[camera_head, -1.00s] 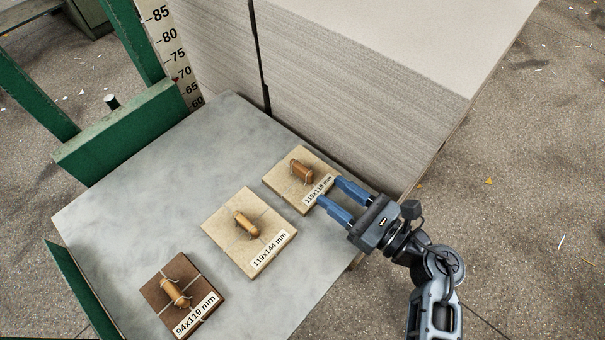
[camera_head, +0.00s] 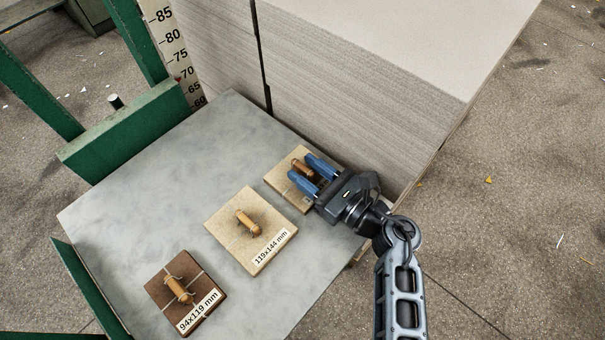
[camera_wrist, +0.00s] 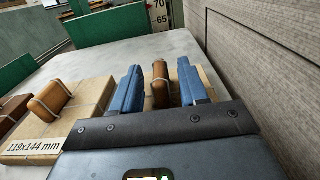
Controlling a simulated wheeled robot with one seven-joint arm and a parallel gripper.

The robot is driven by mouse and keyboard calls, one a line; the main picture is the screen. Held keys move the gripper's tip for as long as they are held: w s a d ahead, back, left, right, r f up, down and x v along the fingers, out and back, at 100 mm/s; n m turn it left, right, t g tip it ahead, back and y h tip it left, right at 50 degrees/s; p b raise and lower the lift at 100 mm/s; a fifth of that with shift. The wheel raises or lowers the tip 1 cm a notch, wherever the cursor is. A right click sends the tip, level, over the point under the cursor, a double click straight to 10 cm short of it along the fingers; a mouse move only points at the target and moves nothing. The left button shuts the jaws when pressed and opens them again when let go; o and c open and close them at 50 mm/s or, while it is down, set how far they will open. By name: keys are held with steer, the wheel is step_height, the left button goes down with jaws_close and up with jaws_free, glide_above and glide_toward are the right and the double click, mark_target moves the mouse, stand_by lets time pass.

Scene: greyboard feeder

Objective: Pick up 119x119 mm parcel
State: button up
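The 119x119 mm parcel (camera_head: 281,184) is a flat tan square with a wooden handle (camera_head: 303,168) tied on top. It lies at the far right of the grey table, by the board stack, and its label is now hidden behind my gripper. My gripper (camera_head: 306,172) is open, with its two blue fingers reaching over the parcel on either side of the handle. In the wrist view the handle (camera_wrist: 161,85) stands between the fingers (camera_wrist: 160,82), with gaps on both sides. Whether the fingers touch the parcel top I cannot tell.
The 119x144 mm parcel (camera_head: 235,215) lies next to it, and the darker 94x119 mm parcel (camera_head: 163,292) lies nearer the front. A tall greyboard stack (camera_head: 350,90) rises close behind and to the right. The grey table (camera_head: 150,190) is clear at left, beside green frame parts (camera_head: 125,135).

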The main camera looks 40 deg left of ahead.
jaws_close()
steer(key=shift+r, duration=0.1)
stand_by(0.4)
